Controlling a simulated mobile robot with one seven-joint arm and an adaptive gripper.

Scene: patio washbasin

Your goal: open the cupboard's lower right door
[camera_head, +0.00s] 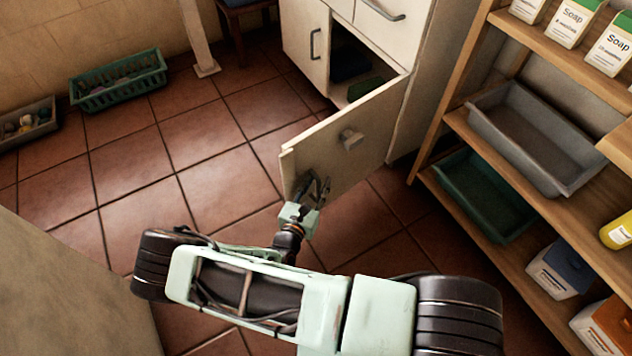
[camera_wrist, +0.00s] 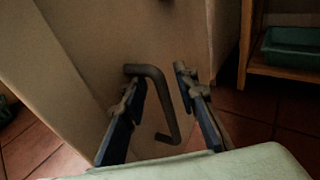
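The cupboard's lower right door (camera_head: 363,145) stands swung well out from the cupboard (camera_head: 420,60), its hinge side at the right. The dark interior (camera_head: 352,62) shows behind it. In the wrist view, a dark bent bar handle (camera_wrist: 165,95) is on the door's face (camera_wrist: 85,50). My gripper (camera_head: 318,188) is at the door's free-edge end, low on the face. Its fingers (camera_wrist: 165,93) are spread, with the handle between them. A gap shows to the right finger; contact with the left finger cannot be told.
A wooden shelf rack (camera_head: 450,118) stands close at right, with a grey tub (camera_head: 535,135), a green tub (camera_head: 480,195) and soap boxes (camera_head: 570,22). A green basket (camera_head: 118,82) stands at far left. Tiled floor left of the door is clear.

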